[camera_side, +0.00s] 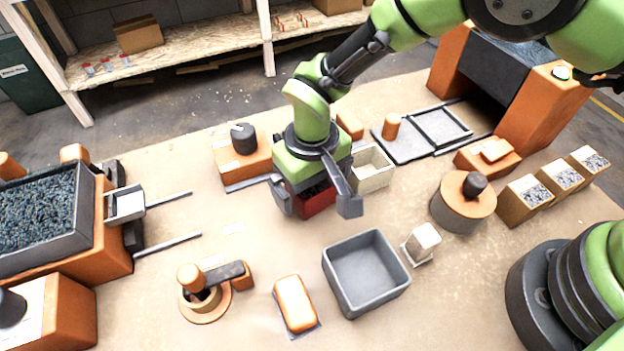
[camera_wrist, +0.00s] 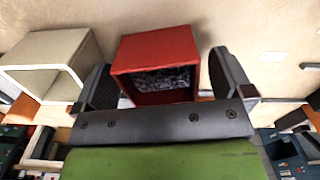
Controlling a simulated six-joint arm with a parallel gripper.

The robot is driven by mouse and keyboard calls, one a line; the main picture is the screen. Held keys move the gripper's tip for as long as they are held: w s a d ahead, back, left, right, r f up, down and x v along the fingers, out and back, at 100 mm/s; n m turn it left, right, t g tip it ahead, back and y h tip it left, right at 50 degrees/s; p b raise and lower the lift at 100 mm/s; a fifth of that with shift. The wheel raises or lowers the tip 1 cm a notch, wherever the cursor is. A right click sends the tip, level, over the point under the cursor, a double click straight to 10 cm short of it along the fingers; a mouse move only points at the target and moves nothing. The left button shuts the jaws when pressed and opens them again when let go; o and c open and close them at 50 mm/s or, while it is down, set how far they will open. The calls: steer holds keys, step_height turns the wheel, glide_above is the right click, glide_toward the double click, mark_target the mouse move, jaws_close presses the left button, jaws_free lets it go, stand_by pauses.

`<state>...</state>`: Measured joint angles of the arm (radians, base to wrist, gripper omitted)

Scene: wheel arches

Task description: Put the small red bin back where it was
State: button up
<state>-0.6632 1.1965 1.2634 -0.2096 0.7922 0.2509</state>
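The small red bin (camera_side: 318,202) is on the bench near the middle in the side view, mostly under my gripper (camera_side: 315,207). My gripper (camera_wrist: 161,66) has one finger on each side of the bin. A narrow gap shows between the bin and the right finger in the wrist view. The left finger is very close to the bin's left side. The fingers look open around it. Whether the bin's base touches the bench is hard to tell.
A cream bin (camera_side: 373,170) stands close beside the red bin. A grey open tray (camera_side: 366,275) sits in front. An orange block with a dark knob (camera_side: 243,153) is behind left, and a round orange pot (camera_side: 463,205) is right. Bare bench lies in front of the red bin.

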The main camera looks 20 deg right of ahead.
step_height(320, 180, up, 10)
stand_by(0.6)
steer(key=s+d+r+m+t+y, duration=0.2)
steer(key=d+r+m+t, duration=0.1)
steer(key=d+r, duration=1.05)
steer(key=s+d+r+m+t, duration=0.1)
steer(key=s+d+r+t, duration=0.1)
steer(key=s, duration=0.5)
steer(key=s+d+r+m+t, duration=0.2)
steer(key=s+d+r, duration=0.2)
steer(key=s+d, duration=0.2)
steer(key=shift+s, duration=0.95)
steer(key=shift+r, duration=0.1)
